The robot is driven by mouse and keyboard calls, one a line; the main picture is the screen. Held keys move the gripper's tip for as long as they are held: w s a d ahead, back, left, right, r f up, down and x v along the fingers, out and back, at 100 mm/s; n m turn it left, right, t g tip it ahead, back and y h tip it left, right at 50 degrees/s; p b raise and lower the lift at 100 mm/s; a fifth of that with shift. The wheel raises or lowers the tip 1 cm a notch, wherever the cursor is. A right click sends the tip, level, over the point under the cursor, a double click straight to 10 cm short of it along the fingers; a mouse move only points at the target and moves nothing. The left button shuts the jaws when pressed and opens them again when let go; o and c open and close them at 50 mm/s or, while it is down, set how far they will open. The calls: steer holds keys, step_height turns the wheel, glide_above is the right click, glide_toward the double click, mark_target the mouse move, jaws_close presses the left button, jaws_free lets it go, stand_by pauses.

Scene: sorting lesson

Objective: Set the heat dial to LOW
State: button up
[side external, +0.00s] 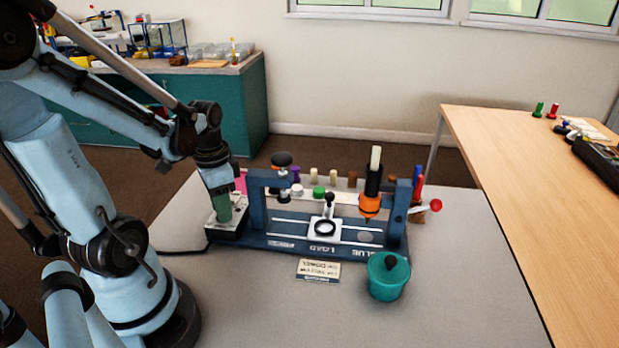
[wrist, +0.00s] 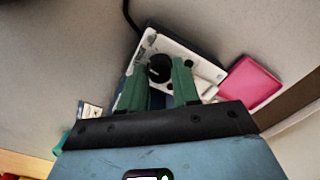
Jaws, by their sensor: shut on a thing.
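The heat dial is a round black knob (wrist: 160,68) on a white panel (wrist: 205,88), seen in the wrist view. A light mark shows on the knob, but I cannot read its setting or any LOW label. My gripper (wrist: 160,72) has green fingers, one on each side of the knob, shut on it. In the side view my gripper (side external: 223,210) points down onto the small control box (side external: 238,228) at the left end of the blue fixture. There the fingers hide the dial.
The blue fixture (side external: 258,205), marked GLUE and LOAD, stands right of my gripper. It carries an orange and black glue tool (side external: 370,202) and a white sliding carriage (side external: 323,232). A teal lidded pot (side external: 388,283) and a printed card (side external: 318,271) are in front.

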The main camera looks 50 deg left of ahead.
steer(key=n, duration=0.4)
steer(key=shift+n, duration=0.4)
stand_by(0.4)
steer(key=o, duration=0.8)
steer(key=shift+c, duration=0.2)
step_height(320, 180, up, 12)
stand_by(0.5)
